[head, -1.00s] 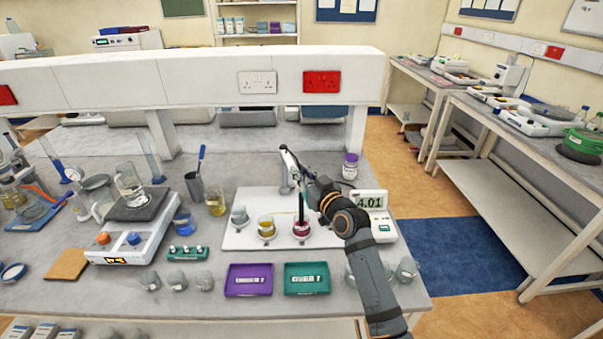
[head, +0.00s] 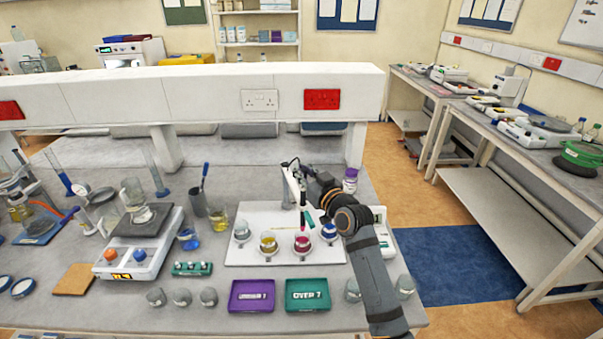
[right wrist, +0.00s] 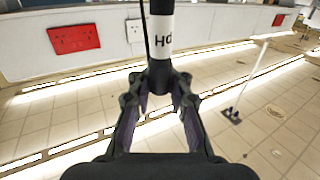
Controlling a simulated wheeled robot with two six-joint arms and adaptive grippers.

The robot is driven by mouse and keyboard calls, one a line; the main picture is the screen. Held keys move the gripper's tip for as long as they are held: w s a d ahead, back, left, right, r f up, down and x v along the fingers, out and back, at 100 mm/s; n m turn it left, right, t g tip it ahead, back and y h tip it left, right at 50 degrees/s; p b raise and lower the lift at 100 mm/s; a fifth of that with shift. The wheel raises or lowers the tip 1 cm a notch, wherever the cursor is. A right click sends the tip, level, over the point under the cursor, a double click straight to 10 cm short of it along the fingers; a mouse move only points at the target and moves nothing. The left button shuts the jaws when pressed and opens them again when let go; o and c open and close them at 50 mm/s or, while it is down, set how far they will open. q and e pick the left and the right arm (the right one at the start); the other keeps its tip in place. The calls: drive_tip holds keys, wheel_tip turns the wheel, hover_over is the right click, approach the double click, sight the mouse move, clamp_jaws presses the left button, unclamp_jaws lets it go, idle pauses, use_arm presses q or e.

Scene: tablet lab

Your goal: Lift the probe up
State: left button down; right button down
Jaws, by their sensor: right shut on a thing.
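The probe is a slim dark rod with a white label, seen large in the right wrist view (right wrist: 160,38). In the head view its lower part (head: 303,217) hangs upright above the beaker of pink-red liquid (head: 302,244). Its tip looks to be at or just above the rim; I cannot tell exactly. My right gripper (right wrist: 160,85) is shut on the probe, with one finger on each side. In the head view the right arm partly covers the white meter (head: 382,218) and hides its display. My left gripper is not in view.
A beaker of yellow liquid (head: 268,242) and one of blue liquid (head: 329,233) flank the pink one on the white board (head: 240,258). Purple (head: 251,296) and green (head: 307,295) trays lie in front. A purple-capped bottle (head: 350,181) stands behind the arm.

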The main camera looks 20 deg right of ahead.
drive_tip(key=shift+r, duration=0.1)
drive_tip(key=c, duration=1.7)
unclamp_jaws()
drive_tip(key=o, duration=0.4)
drive_tip(key=shift+s+r, duration=0.25)
drive_tip(key=shift+s, duration=0.25)
drive_tip(key=shift+o, duration=0.2)
drive_tip(key=shift+w+f, duration=0.15)
drive_tip(key=shift+f, duration=0.05)
drive_tip(key=v, duration=1.2)
drive_tip(key=shift+f, duration=0.15)
